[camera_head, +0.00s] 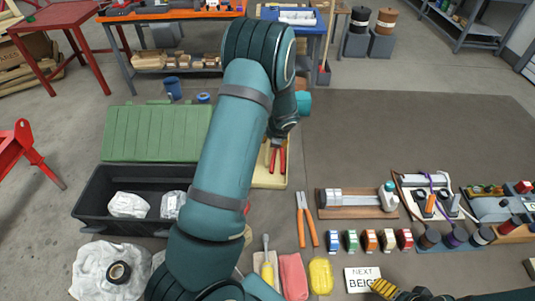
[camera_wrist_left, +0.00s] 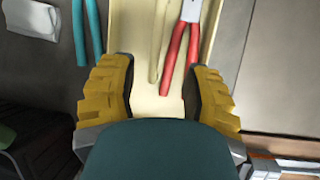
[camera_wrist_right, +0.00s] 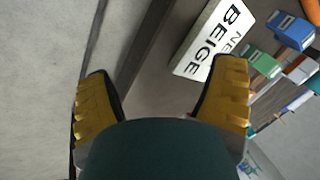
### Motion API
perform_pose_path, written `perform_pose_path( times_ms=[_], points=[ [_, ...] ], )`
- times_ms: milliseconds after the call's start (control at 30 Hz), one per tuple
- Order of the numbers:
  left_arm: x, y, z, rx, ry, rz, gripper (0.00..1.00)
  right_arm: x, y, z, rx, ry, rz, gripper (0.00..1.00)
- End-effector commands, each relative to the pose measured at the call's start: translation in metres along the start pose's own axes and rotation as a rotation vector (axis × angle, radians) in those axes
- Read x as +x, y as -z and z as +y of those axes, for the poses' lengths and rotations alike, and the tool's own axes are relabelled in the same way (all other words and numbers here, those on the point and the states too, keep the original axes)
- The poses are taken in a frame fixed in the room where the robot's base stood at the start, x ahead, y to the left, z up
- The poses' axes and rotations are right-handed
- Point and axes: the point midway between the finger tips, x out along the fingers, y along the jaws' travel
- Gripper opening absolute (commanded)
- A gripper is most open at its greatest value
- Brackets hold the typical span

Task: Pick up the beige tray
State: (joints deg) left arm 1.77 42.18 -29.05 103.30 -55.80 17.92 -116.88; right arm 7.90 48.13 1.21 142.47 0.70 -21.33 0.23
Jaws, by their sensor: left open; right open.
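The beige tray (camera_head: 268,180) lies on the dark mat, largely hidden behind my left arm. Red-handled pliers (camera_head: 278,160) lie in it. In the left wrist view the beige tray (camera_wrist_left: 158,104) runs between the fingers of my left gripper (camera_wrist_left: 165,95), which is open and above it. Red-handled pliers (camera_wrist_left: 180,55) show in it there. I cannot tell whether the fingers touch the tray. A white card reading "NEXT BEIGE" (camera_head: 362,280) stands at the front. My right gripper (camera_wrist_right: 163,90) is open and empty near this card (camera_wrist_right: 215,40).
A black toolbox (camera_head: 95,195) with a green lid (camera_head: 150,133) is left of the tray. Orange-handled pliers (camera_head: 306,220), a wooden rack (camera_head: 355,212) and several small coloured blocks lie to the right. The mat (camera_head: 400,130) beyond the rack is clear.

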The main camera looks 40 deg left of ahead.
Motion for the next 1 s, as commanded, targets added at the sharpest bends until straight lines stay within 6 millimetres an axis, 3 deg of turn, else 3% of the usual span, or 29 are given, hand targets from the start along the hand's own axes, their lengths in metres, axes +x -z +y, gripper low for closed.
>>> perform_pose_path(
  times_ms=[100, 433, 700, 1000],
  points=[
    [0.022, 0.001, 0.001, 0.000, -0.003, 0.001, 0.48, 0.003, 0.000, 0.001, 0.000, 0.000, 0.000, 0.83],
    [0.048, 0.002, 0.002, -0.001, -0.002, 0.001, 0.48, 0.005, -0.001, 0.002, -0.001, -0.001, 0.000, 0.83],
    [0.085, 0.004, 0.004, -0.002, -0.001, 0.001, 0.48, 0.009, -0.001, 0.002, -0.001, -0.001, 0.000, 0.83],
    [0.091, 0.005, 0.004, -0.001, -0.001, 0.002, 0.48, 0.009, -0.001, 0.003, -0.001, -0.002, 0.000, 0.83]
  ],
)
